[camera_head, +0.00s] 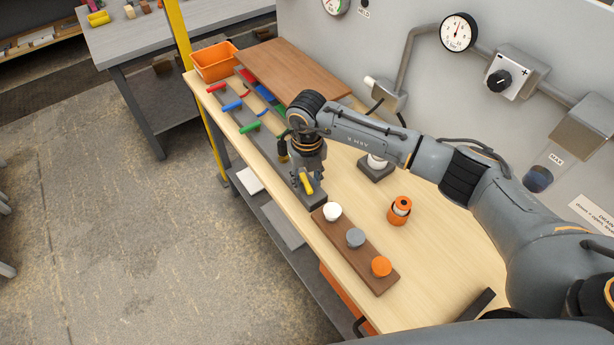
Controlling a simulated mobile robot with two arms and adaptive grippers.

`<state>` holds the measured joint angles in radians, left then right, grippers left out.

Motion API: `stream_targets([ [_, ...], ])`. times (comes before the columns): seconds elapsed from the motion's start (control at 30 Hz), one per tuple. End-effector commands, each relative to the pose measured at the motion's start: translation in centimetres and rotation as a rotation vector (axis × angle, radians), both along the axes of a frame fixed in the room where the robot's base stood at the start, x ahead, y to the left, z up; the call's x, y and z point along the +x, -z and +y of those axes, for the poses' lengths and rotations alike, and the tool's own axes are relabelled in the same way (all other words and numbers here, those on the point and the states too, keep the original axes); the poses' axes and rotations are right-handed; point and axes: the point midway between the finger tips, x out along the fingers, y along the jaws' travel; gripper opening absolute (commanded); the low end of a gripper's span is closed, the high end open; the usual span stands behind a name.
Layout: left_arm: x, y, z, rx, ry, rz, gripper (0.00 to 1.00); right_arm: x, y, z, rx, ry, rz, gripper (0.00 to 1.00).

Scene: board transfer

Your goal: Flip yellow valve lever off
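The yellow valve lever (306,183) is on the near end of the long grey valve strip (318,198) along the table's left edge. It stands tilted, leaning out from the strip. My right gripper (299,174) is reached down over this end of the strip, right at the yellow lever. Its fingers are small, dark and partly hidden by the wrist, so I cannot tell whether they are open or shut, or whether they touch the lever. My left gripper is not in view.
Red (217,87), blue (232,105) and green (249,127) levers sit farther along the strip. An orange bin (214,61) and a brown board (290,68) are at the far end. A brown block with white, grey and orange knobs (381,266) lies nearer. An orange cup-like item (399,210) stands right.

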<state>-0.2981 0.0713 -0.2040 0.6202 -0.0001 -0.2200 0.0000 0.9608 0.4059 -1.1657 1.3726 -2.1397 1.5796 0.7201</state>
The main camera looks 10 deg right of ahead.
Motion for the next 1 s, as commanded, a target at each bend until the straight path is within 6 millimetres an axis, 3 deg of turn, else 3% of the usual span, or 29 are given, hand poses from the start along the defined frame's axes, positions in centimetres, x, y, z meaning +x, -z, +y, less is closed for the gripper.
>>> stream_targets([
  [0.2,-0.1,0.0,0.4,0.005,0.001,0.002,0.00,0.0,0.1,0.0,0.000,0.000,0.000,0.38],
  [0.4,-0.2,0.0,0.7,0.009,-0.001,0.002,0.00,0.0,0.0,0.0,0.000,0.000,0.000,0.00],
  [0.57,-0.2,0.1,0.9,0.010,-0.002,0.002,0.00,0.0,0.0,0.0,0.000,-0.002,-0.001,0.00],
  [0.83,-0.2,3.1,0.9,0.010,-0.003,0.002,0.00,0.3,0.5,-0.6,0.000,-0.183,-0.004,0.00],
  [1.0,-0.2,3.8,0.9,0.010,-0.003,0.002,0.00,0.3,0.2,-0.7,-0.001,-0.271,-0.002,0.00],
])
